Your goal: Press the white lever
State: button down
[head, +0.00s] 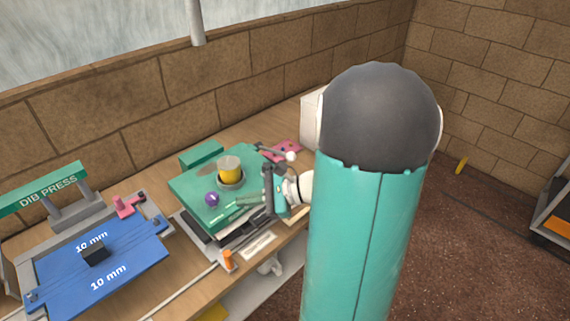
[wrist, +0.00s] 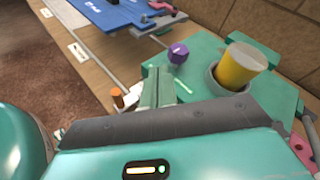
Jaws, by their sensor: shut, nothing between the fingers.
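The white lever, seen as a white ball knob (head: 291,156) on a dark rod, sits at the back right of the green machine (head: 190,190) in the head view. I cannot make it out in the wrist view. My gripper (head: 240,200) is shut and empty, in front of the lever and over the right front part of the green machine. Its fingers point left, apart from the knob. In the wrist view my gripper's fingers (wrist: 158,80) reach up beside the machine's green top (wrist: 205,82). Whether they touch it I cannot tell.
A yellow cylinder (head: 230,168) stands in a grey ring on the machine, with a purple knob (head: 211,199) beside it. A blue press plate (head: 60,265) lies left. An orange peg (head: 228,260) stands in front. A pink part (head: 283,148) lies behind the lever; a brick wall closes the back.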

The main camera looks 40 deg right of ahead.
jog(key=s+d+f+m+t+h, duration=0.1)
jog(key=d+f+m+t+h, duration=0.1)
jog(key=d+m, duration=0.3)
jog(key=s+d+f+m+t+h, duration=0.2)
jog(key=d+m+h, duration=0.3)
jog(key=d, duration=0.4)
jog(key=s+d+f+m+t+h, duration=0.1)
jog(key=d+f+m+t+h, duration=0.2)
jog(key=d, duration=0.4)
jog(key=shift+s+d+f+m+t+h, duration=0.3)
jog(key=shift+s+d+m+t, duration=0.1)
jog(key=shift+m+t, duration=0.4)
jog(key=w, duration=1)
jog(key=shift+r, duration=0.3)
jog(key=shift+r, duration=0.1)
